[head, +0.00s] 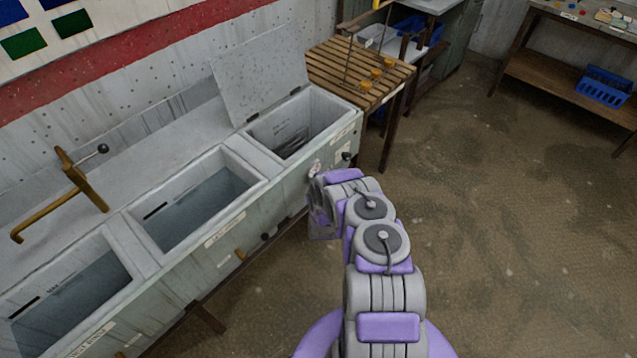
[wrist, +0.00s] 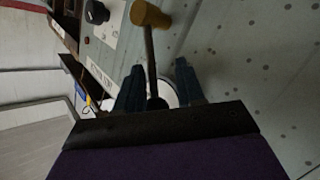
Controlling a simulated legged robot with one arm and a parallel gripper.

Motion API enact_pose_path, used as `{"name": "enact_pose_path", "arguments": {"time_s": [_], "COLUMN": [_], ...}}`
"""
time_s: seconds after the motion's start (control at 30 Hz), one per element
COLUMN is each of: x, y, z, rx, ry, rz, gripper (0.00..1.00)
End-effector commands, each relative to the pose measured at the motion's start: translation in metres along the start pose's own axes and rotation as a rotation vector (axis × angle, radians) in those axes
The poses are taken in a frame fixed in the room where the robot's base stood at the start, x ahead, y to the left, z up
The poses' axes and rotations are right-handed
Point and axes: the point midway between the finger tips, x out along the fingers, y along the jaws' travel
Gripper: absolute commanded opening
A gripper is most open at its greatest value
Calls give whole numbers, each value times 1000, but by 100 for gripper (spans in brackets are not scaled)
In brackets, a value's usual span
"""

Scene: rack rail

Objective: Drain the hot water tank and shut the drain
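Three grey tanks stand in a row in the head view: a left tank (head: 117,243), a middle tank (head: 196,158) and a right tank (head: 330,99) with its lid (head: 262,72) raised. The left and middle tanks look filled with grey-blue water; the right tank's level is unclear. I cannot read which is the hot tank. In the wrist view, a lever with a tan knob (wrist: 151,14) stands out from a grey panel. My gripper (wrist: 160,88) has its dark blue fingers apart, one on each side of the lever's base. In the head view my arm hides the gripper and lever.
A brass spout (head: 75,190) sits behind the left tank. A slatted wooden table (head: 345,72) adjoins the right tank. A brass knob (head: 240,254) sticks out below the middle tank. A black dial (wrist: 97,12) is near the lever.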

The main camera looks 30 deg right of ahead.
Motion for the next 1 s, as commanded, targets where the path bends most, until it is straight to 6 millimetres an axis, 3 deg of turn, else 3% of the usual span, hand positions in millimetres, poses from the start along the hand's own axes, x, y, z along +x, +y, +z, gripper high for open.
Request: {"name": "enact_pose_path", "arguments": {"time_s": [0.2,0.37,1.0], "x": [-1,-14,-142], "y": [1,0,-3], "z": [1,0,-2], "rx": [1,0,-6], "ry": [-2,-3,-2], "rz": [0,-1,-5], "gripper": [38,38,38]}}
